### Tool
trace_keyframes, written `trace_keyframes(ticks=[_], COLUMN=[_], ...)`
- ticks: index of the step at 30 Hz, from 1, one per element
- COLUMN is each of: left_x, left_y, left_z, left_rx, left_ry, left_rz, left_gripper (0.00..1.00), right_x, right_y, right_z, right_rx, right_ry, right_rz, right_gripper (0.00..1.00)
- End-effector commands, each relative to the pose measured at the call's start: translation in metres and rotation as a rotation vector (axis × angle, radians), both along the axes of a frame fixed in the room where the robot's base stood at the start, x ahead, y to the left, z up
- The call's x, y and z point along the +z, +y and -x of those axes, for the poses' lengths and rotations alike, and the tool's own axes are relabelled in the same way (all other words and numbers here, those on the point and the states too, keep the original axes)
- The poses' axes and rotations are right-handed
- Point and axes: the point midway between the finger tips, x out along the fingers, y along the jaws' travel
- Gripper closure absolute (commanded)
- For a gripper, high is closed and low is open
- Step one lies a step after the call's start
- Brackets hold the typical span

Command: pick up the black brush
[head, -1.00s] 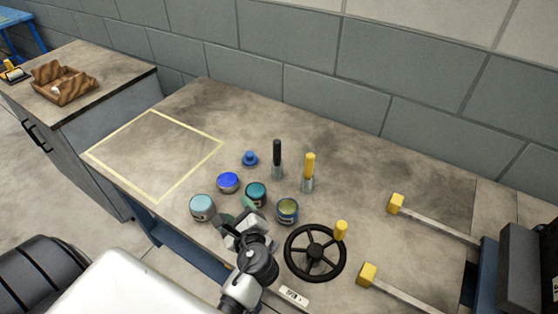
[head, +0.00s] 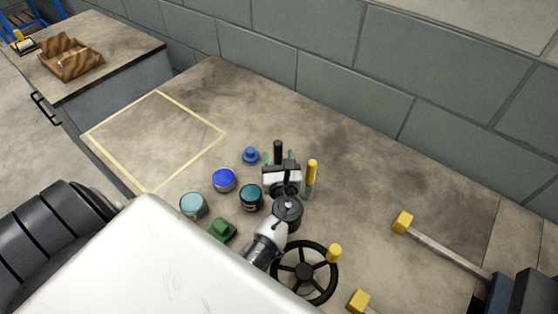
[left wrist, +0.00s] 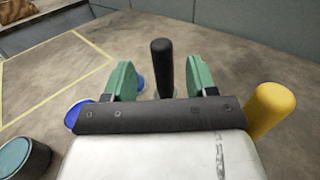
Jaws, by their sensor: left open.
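The black brush (head: 278,150) stands upright on the workbench (head: 360,190), its black handle pointing up. My left gripper (head: 279,158) is open, with one green finger on each side of the handle. In the left wrist view the black brush (left wrist: 162,66) rises between the two fingers of the left gripper (left wrist: 161,80), with visible gaps on both sides. The brush's lower part is hidden behind the gripper body. A yellow-handled brush (head: 312,172) stands close on the right of the gripper. My right gripper is not in view.
Left of the gripper are a blue knob-like piece (head: 250,155), a blue can (head: 224,180), a teal can (head: 250,197), a light-blue can (head: 193,205) and a green object (head: 222,231). A black handwheel (head: 304,271) lies in front. The yellow-taped square (head: 190,119) is empty.

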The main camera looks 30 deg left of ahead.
Motion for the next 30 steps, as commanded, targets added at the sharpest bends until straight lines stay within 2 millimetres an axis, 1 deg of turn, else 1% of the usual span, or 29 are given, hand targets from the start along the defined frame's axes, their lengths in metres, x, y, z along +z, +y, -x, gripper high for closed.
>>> trace_keyframes(ticks=[2, 5, 10, 13, 16, 23, 30], left_x=[0.001, 0.001, 0.004, 0.002, 0.002, 0.001, 0.001], left_y=[0.004, 0.009, 0.024, 0.032, 0.037, 0.038, 0.038], left_z=[-0.005, -0.011, -0.031, -0.041, -0.046, -0.046, -0.046], left_rx=[0.0, 0.001, 0.001, 0.001, 0.002, 0.001, 0.001], left_ry=[-0.001, -0.001, -0.001, -0.001, -0.001, -0.001, -0.001], left_rz=[0.001, 0.002, 0.001, 0.002, 0.002, 0.002, 0.002], left_gripper=[0.43, 0.43, 0.43, 0.43, 0.43, 0.43, 0.8], right_x=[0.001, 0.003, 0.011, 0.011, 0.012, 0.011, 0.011], right_y=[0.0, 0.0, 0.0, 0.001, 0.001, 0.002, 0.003], right_z=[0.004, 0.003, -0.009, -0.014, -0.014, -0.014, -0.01], right_rx=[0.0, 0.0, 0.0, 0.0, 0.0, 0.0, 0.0], right_ry=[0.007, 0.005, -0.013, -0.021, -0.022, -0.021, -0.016], right_rz=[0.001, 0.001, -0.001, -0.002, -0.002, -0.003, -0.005], right_gripper=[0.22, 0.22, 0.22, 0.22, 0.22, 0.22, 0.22])
